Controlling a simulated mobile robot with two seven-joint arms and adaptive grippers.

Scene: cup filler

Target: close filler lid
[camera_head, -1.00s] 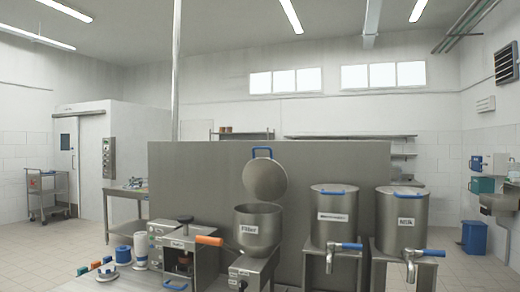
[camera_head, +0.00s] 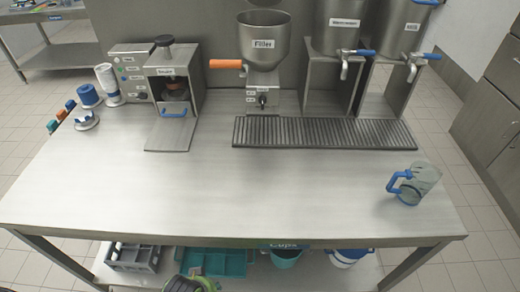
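The filler (camera_head: 263,44) is a grey metal hopper labelled "Filler" at the back middle of the table, on a box-shaped base with an orange handle (camera_head: 226,64) pointing left. The hopper's mouth looks open at the upper edge of the picture. A sliver of its round lid (camera_head: 264,2) shows behind the mouth at the top edge; the rest of the lid is cut off.
A sealing machine (camera_head: 172,85) stands left of the filler. Two metal tanks with blue taps (camera_head: 343,62) stand right of it. A drip grate (camera_head: 320,132) lies in front. A clear mug with a blue handle (camera_head: 415,184) is at the right. The table's middle is clear.

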